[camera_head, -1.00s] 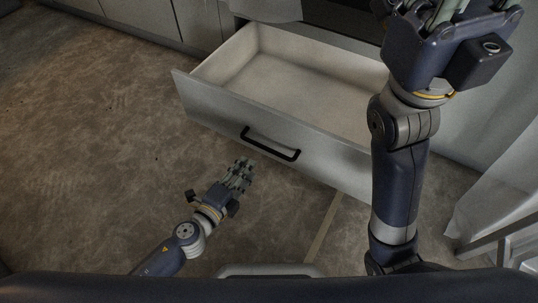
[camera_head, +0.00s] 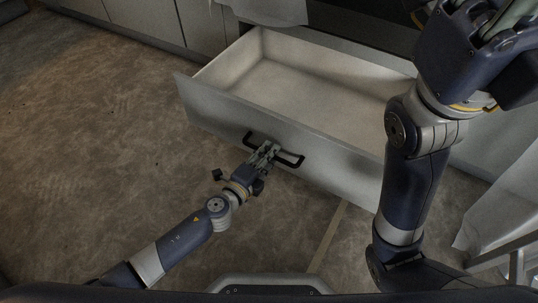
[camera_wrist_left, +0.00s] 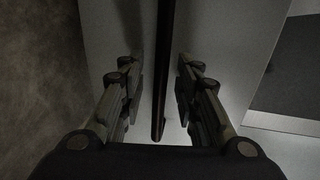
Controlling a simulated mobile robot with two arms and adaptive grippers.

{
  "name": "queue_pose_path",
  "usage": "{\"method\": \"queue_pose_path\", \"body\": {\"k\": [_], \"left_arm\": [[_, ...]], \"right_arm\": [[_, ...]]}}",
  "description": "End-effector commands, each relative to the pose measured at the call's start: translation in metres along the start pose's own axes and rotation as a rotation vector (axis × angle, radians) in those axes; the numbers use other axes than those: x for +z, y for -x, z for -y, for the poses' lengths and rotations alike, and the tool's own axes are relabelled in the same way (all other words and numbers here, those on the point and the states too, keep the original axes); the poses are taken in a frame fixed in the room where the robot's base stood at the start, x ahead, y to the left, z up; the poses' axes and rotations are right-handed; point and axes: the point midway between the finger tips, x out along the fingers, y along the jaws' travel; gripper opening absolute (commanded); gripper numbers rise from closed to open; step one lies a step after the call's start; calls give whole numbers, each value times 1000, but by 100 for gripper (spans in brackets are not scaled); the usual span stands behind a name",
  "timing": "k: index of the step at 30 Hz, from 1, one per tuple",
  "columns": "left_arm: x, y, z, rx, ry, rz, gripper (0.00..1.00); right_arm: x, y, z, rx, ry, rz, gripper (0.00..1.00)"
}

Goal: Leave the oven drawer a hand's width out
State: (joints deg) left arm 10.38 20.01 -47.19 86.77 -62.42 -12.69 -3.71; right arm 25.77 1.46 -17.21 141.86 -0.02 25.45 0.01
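The oven drawer (camera_head: 340,170) is pulled far out, and its pale inside looks empty. Its black bar handle (camera_head: 294,161) is on the front panel. My left gripper (camera_head: 267,150) is at the middle of this handle. In the left wrist view the handle (camera_wrist_left: 160,110) runs between the two fingers, with a gap on each side. The left gripper is open around it. My right gripper (camera_head: 490,35) is raised above the drawer's right side, cut off by the picture edge, and its finger state is unclear.
Grey cabinets (camera_head: 150,20) stand at the back left. A pale cloth (camera_head: 268,10) hangs above the drawer. A metal-legged piece of furniture (camera_head: 510,258) is at the lower right. The brown floor (camera_head: 100,150) left of the drawer is clear.

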Motion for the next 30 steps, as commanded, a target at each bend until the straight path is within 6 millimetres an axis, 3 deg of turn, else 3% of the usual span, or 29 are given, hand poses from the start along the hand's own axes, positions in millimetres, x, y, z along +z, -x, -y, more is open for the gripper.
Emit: {"method": "queue_pose_path", "body": {"k": [12, 13, 17, 25, 30], "left_arm": [[-1, -8, 0, 1, 1, -1, 30], [-1, -8, 0, 1, 1, -1, 28], [0, -8, 0, 0, 1, -1, 0], [-1, -9, 0, 0, 1, -1, 0], [-4, -24, 4, -2, 1, 0, 0]], "right_arm": [[-2, -3, 1, -3, 1, -8, 25], [-2, -3, 1, -3, 1, -9, 25], [-3, -4, 0, 0, 0, -12, 25], [-3, -4, 0, 1, 0, -14, 25], [-4, -2, 0, 1, 0, -13, 25]]}}
